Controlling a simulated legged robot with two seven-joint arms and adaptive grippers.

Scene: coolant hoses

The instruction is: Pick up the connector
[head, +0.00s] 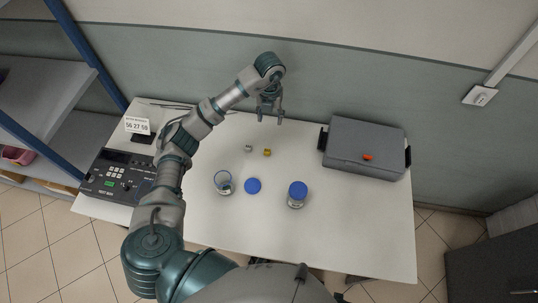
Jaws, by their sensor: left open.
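Two small metal pieces lie close together near the middle of the white table: a silver one (248,148) and a brass-coloured one (267,152). They look like fittings, but they are too small to tell which is the connector. My left gripper (270,118) is open and empty, fingers pointing down. In the picture it is above the two pieces, towards the table's back edge, and apart from them. My right gripper is not in view.
An open glass jar (223,184), a loose blue lid (252,186) and a blue-lidded jar (297,196) stand nearer. A grey case (362,146) with a small red item (367,157) is at right. A black control box (116,178) and display (138,127) are at left. The front right is clear.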

